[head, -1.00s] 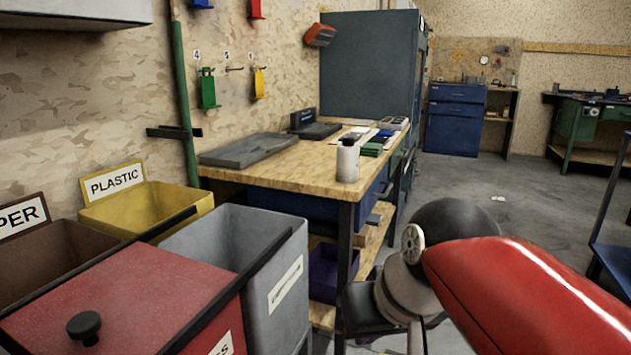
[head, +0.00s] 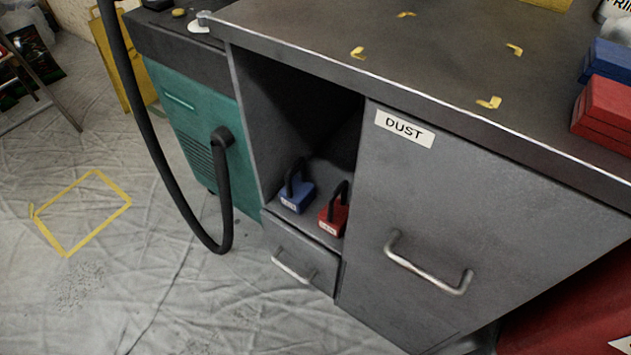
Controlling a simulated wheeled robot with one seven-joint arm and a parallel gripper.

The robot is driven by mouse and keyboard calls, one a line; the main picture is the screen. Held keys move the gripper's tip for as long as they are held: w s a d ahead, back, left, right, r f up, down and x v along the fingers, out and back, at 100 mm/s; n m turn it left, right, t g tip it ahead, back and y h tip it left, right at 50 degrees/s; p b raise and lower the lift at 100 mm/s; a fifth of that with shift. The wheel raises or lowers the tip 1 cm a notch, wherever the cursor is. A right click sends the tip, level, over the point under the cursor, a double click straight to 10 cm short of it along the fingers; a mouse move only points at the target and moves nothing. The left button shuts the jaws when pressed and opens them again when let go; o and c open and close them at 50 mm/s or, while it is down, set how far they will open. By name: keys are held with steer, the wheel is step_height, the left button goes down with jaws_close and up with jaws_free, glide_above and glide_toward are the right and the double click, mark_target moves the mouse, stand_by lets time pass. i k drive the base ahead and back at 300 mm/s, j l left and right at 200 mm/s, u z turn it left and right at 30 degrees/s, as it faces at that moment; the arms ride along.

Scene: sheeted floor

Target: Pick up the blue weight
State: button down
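The blue weight (head: 297,196) is a small block with a black loop handle and a pale label. It sits upright on the floor of an open cubby in the grey cabinet (head: 480,190), left of a similar red weight (head: 333,218). The two weights are close together, and I cannot tell whether they touch. My gripper is not in the head view now.
Below the cubby is a drawer (head: 300,268) with a metal handle; right of it is a door marked DUST (head: 405,129). A green machine (head: 195,130) with a black hose (head: 215,240) stands left. The sheeted floor with a yellow square (head: 82,213) is clear.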

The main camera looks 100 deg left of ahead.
mark_target(298, 192)
steer(key=u, duration=3.5)
steer(key=i+j+z, duration=0.15)
steer(key=z, duration=0.2)
steer(key=i+j+z, duration=0.25)
steer(key=z, duration=0.15)
